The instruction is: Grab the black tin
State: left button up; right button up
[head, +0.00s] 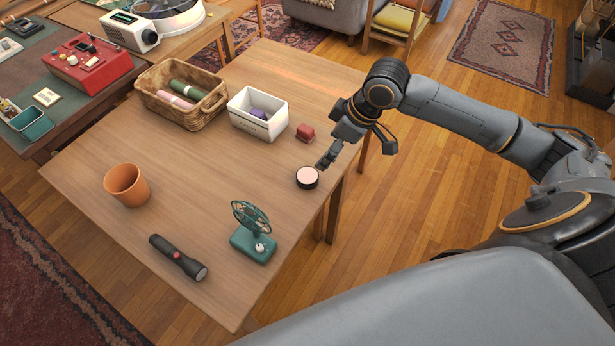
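The black tin (307,181) is a small, low round thing with a pale pink top. It stands flat near the right edge of the wooden table (190,220). My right gripper (326,163) comes in from the right and points down, its fingertips just above and beside the tin's far right side. It is seen edge-on, so its opening does not show, and I cannot tell whether it touches the tin. My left gripper is out of view.
A green fan (253,240) stands in front. The table's middle is clear.

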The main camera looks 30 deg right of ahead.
send_over(310, 176)
jog(key=s+d, duration=0.1)
jog(key=d, duration=0.1)
jog(key=f, duration=0.6)
jog(key=shift+a+f, duration=0.25)
jog(key=shift+f, duration=0.15)
jog(key=x, duration=0.2)
jog(key=s+x, duration=0.1)
jog(key=x, duration=0.1)
jog(key=shift+w+f, duration=0.15)
jog(key=shift+f, duration=0.3)
jog(key=shift+w+a+f, duration=0.15)
jog(key=shift+f, duration=0.25)
jog(key=c, duration=1.3)
jog(key=shift+r, duration=0.1)
